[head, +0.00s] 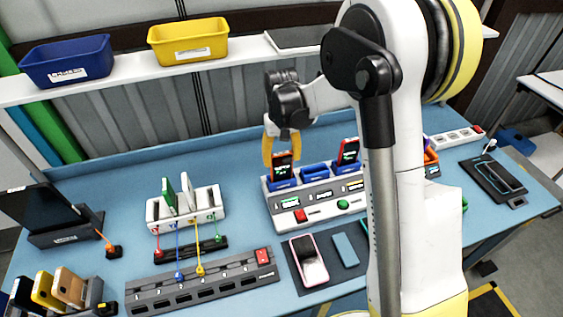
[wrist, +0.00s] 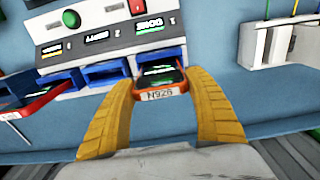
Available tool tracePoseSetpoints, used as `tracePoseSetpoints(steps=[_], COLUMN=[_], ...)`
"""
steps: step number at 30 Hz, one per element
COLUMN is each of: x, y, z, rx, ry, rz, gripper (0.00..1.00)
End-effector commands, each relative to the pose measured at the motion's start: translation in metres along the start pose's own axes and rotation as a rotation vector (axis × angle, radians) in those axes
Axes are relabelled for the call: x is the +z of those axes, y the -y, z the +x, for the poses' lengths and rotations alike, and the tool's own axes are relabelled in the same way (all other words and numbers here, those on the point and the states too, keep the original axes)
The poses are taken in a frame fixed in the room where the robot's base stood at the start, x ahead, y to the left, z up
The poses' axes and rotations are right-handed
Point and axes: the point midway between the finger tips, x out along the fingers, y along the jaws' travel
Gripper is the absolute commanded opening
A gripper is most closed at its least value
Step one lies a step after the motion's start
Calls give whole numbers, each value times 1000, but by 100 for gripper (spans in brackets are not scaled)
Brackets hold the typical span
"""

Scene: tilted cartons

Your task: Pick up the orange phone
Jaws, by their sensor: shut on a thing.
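The orange phone (head: 282,165), with a dark lit screen, stands upright at the left blue cradle of the grey dock (head: 317,196). My gripper (head: 281,152) comes down from above, with its yellow fingers on either side of the phone. In the wrist view, my gripper (wrist: 162,105) is shut on the orange phone (wrist: 160,90), whose near edge has a white label reading N926. The phone's far end is at a blue cradle; I cannot tell whether it is still seated.
A red phone (head: 348,151) stands in the dock's right cradle; it also shows in the wrist view (wrist: 42,103). The middle cradle (head: 314,170) is empty. A white rack (head: 186,207) stands left of the dock. A pink-edged phone (head: 309,260) lies in front.

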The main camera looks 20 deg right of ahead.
Motion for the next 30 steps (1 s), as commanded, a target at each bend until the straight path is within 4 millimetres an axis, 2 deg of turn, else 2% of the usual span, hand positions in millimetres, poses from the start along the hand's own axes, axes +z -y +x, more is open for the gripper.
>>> tracePoseSetpoints(steps=[8,15,21,30], x=[0,15,26,33], y=[0,-50,-84,-110], z=[-42,-68,-89,-105], rx=[0,0,0,0], ry=[0,0,0,0], rz=[0,4,3,0], gripper=[27,27,27,27])
